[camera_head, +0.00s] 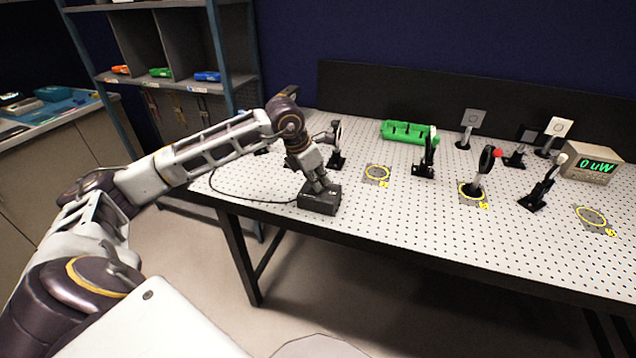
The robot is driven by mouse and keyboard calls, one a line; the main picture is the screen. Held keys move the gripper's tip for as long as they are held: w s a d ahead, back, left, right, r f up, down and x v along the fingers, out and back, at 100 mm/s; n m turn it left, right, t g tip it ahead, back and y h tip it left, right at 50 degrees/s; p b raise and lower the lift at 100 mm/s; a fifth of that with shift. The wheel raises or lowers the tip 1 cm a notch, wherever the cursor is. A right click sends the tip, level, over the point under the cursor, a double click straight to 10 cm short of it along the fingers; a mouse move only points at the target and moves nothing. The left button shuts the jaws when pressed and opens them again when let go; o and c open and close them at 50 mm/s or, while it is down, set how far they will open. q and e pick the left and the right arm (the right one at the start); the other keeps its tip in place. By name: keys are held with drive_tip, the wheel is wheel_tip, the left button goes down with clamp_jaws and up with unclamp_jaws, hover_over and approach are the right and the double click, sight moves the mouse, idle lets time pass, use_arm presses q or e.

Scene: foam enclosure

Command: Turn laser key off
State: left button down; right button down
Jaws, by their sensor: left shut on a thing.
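A dark box with a cable (319,203), apparently the laser unit, sits near the front left edge of the perforated optical table (400,215). My left gripper (318,187) reaches down from above onto the top of this box. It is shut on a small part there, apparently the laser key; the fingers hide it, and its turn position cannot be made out. My right gripper does not show.
Several black optic mounts stand on the table, one with a red knob (497,153). A green holder (408,132) lies at the back. A power meter (592,169) reading "0 uW" stands at the right. Yellow ring markings (377,173) lie between them. Shelves stand behind my left arm.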

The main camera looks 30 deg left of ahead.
use_arm(q)
drive_tip(key=shift+n+b, duration=0.3)
drive_tip(key=shift+n, duration=0.4)
drive_tip(key=shift+n+y, duration=0.3)
drive_tip(key=n+y+b, duration=0.1)
drive_tip(key=n, duration=0.1)
drive_tip(key=shift+d+n+t, duration=0.1)
drive_tip(key=shift+n+t, duration=0.2)
drive_tip(key=shift+n+y+b, duration=0.3)
drive_tip(key=shift+n+b, duration=0.1)
drive_tip(key=shift+n, duration=0.5)
drive_tip(key=shift+r+n+y, duration=0.1)
drive_tip(key=shift+n+y, duration=0.3)
drive_tip(key=shift+n, duration=0.3)
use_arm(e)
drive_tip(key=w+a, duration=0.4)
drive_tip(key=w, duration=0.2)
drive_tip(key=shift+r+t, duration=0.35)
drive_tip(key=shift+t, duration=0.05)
use_arm(q)
drive_tip(key=c, duration=1.6)
unclamp_jaws()
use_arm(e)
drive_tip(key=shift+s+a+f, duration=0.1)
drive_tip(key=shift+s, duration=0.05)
